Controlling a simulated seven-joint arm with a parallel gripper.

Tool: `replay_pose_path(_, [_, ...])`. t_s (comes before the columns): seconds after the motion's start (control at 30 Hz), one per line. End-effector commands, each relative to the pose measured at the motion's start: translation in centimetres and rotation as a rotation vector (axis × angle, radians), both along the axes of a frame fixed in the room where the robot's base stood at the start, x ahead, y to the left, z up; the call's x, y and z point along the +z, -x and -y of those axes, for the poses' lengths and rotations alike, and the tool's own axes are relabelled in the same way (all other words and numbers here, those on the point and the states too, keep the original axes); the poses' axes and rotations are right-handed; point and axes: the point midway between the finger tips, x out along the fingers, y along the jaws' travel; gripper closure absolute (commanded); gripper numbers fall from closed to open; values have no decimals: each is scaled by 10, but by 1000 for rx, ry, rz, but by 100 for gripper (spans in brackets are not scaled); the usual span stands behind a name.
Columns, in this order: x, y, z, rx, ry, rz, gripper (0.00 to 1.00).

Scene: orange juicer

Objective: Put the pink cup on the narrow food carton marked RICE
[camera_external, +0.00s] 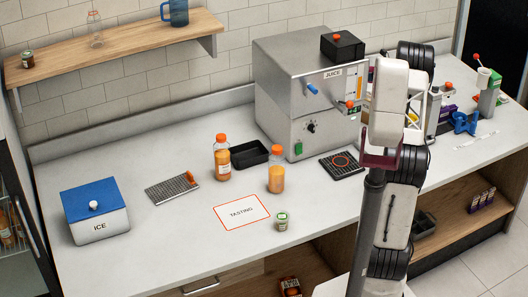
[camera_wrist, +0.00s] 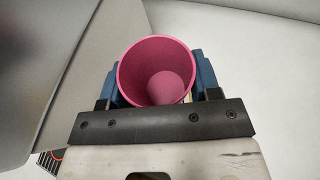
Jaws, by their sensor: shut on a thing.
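The pink cup (camera_wrist: 133,72) shows in the wrist view with its open mouth toward the camera; its inside looks empty. My gripper (camera_wrist: 155,72) is shut on it, with a blue finger at each side of the cup. I cannot make out a carton marked RICE in either view. A small carton (camera_external: 290,288) shows on the low shelf at the bottom edge, but its marking is too small to read.
The steel juicer (camera_external: 285,95) stands right beside my arm, with a black mat (camera_external: 342,165) in front; the mat shows in the wrist view (camera_wrist: 47,162). Two juice bottles (camera_external: 222,160) (camera_external: 276,172), a jar (camera_external: 282,222) and the ICE box (camera_external: 96,215) occupy the counter. The front left counter is clear.

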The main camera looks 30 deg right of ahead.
Motion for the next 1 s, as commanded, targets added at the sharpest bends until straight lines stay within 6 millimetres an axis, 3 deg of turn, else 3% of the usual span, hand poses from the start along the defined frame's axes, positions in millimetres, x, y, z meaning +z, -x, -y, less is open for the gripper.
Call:
replay_pose_path(0.2, [-23,0,0,0,-1,0,65])
replay_pose_path(0.67, [-29,0,0,0,-1,0,65])
replay_pose_path(1.0, [-66,0,0,0,0,-1,65])
